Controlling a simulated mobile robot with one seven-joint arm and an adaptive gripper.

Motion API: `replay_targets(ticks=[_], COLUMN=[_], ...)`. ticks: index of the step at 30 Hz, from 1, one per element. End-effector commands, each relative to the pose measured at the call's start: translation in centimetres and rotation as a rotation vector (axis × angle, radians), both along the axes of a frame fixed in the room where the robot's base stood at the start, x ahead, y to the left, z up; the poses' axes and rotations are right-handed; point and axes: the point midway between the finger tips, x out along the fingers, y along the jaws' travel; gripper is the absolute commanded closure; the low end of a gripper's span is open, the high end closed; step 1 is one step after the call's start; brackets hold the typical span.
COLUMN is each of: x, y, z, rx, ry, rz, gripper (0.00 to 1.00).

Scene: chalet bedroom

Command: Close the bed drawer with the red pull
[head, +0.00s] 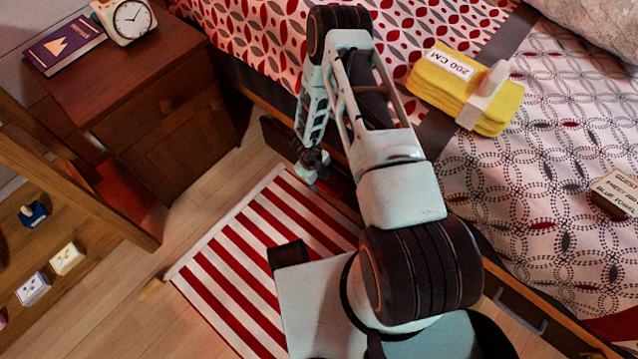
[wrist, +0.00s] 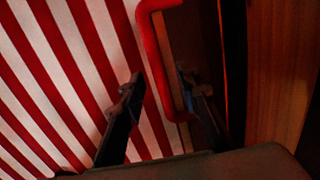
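The bed drawer (head: 279,138) stands pulled out from under the bed, mostly hidden behind my arm in the head view. Its red pull (wrist: 152,52) is a bent bar on the drawer front in the wrist view. I cannot make out the pull in the head view. My gripper (head: 314,168) points down beside the drawer, above the striped rug. In the wrist view my gripper (wrist: 160,80) is open, with one finger over the rug side and the other over the drawer side. The red pull lies between the fingers; I cannot tell whether they touch it.
A red-and-white rug (head: 240,250) lies on the floor by the bed. A brown nightstand (head: 180,125) stands at the left. Another drawer with a grey pull (head: 521,312) is at the lower right. A yellow folded bundle (head: 440,92) lies on the bed.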

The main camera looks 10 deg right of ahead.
Motion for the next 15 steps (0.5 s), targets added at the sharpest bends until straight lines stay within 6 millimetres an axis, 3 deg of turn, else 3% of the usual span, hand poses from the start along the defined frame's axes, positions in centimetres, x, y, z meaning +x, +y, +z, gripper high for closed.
replay_targets(ticks=[3,12,15], x=[0.15,0.15,0.15], y=[-0.13,-0.16,-0.15], z=[-0.90,-0.99,-0.99], rx=[0.000,0.000,0.000], ry=[-0.001,-0.001,-0.001], rz=[0.000,0.001,0.001], gripper=[0.70,0.70,0.80])
